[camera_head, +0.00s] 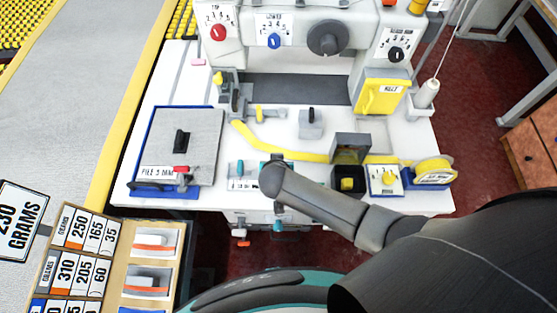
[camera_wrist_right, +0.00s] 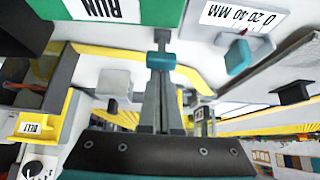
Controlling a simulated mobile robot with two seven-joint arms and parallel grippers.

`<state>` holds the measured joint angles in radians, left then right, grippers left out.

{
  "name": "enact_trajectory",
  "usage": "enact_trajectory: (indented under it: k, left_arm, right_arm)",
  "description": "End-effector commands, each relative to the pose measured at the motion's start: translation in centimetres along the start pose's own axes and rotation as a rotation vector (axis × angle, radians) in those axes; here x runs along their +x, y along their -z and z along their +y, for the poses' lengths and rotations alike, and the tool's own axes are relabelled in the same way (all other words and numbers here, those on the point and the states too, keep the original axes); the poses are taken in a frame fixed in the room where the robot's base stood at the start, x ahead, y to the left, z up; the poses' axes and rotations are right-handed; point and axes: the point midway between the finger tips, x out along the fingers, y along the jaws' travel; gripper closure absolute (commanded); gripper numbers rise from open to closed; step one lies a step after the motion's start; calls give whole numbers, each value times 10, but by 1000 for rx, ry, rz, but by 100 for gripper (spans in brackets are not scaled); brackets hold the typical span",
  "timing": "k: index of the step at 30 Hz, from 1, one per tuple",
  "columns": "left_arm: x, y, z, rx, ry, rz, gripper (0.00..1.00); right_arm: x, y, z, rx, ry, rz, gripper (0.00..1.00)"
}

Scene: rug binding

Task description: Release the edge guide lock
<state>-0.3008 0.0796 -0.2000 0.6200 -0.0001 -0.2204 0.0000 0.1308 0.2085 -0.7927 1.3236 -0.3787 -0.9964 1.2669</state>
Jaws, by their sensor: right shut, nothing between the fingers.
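The edge guide scale (camera_head: 240,185), a white label, is on the front of the white sewing table, with a teal knob (camera_head: 240,167) just above it. In the right wrist view the scale (camera_wrist_right: 240,15) reads 0 20 40 MM, with a red pointer and the teal knob (camera_wrist_right: 237,58) beside it. My right gripper (camera_wrist_right: 160,78) is shut and empty, to one side of that knob. A teal block (camera_wrist_right: 160,60) shows at its fingertips; I cannot tell whether they touch it. No part is clearly marked as the lock. In the head view my right wrist hides the fingers. My left gripper is not in view.
The PILE 5 MM plate (camera_head: 205,128) stands left, and a black box with a yellow button (camera_head: 348,182) right. A yellow binding strip (camera_head: 285,152) crosses behind.

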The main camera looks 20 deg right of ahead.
Motion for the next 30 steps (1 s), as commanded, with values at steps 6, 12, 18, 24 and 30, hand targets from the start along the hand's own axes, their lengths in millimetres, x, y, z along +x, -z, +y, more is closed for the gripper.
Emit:
enact_trajectory:
  k: [6,12,18,24,30]
  left_arm:
    - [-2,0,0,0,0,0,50]
    - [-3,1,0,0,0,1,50]
    - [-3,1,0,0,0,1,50]
    - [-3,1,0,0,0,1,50]
    - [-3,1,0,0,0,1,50]
  right_arm:
    - [-4,-9,0,2,0,2,100]
    - [-7,-15,0,1,0,4,100]
    - [-8,-19,0,0,-1,3,100]
    - [-8,-21,0,-2,-1,1,100]
    - [-8,-23,0,-2,-1,-2,100]
